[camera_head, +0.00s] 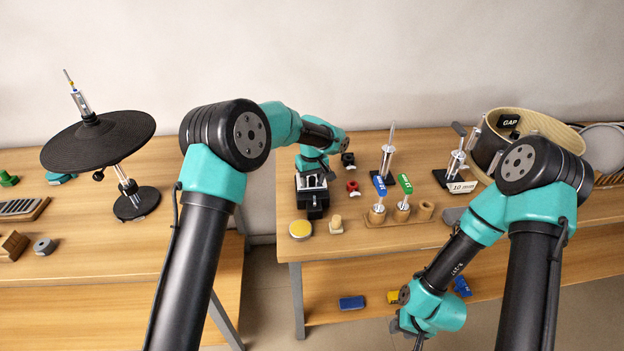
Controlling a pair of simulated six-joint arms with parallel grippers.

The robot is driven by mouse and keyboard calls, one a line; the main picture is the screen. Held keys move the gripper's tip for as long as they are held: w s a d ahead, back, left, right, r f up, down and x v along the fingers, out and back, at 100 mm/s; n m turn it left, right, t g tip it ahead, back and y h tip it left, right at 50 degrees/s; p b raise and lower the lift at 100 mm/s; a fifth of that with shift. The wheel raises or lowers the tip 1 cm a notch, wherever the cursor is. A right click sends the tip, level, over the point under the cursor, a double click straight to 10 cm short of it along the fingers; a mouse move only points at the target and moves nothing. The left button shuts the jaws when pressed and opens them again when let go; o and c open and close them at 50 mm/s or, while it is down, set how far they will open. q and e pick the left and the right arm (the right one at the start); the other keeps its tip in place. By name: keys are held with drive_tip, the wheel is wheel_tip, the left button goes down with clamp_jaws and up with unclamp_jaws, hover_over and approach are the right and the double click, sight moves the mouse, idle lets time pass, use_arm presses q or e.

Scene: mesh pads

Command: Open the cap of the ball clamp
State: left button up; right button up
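A dark round pad (98,140) sits tilted on a metal stand (130,190) on the left table. A small dark knob (98,175) shows beneath the pad, beside the post. I cannot tell for sure which part is the ball clamp or its cap. My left gripper (314,208) points down over the left end of the right table, far from the stand; its fingers are too small to read. My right gripper (418,338) hangs low in front of the right table, near the bottom edge, and its fingers are mostly hidden.
A wooden holder (392,217) carries blue- and green-tagged tools. A yellow disc (300,229), a red knob (352,187) and a wooden peg (336,224) lie near my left gripper. A large drum (530,125) stands at the right. A gap separates the tables.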

use_arm(q)
clamp_jaws()
drive_tip(key=shift+w+r, duration=0.1)
idle(0.4)
drive_tip(key=shift+w+a+r+g+h, duration=0.15)
drive_tip(key=shift+w+r+g, duration=0.35)
drive_tip(key=shift+g, duration=0.4)
drive_tip(key=shift+w+r+g+h, duration=0.2)
drive_tip(key=shift+w+r+g, duration=0.15)
drive_tip(key=shift+r+g, duration=0.4)
drive_tip(key=shift+w+a+r+g+h, duration=0.15)
drive_tip(key=shift+w+r+g, duration=0.25)
drive_tip(key=shift+g, duration=0.65)
drive_tip(key=shift+o, duration=0.4)
unclamp_jaws()
drive_tip(key=shift+r, duration=0.1)
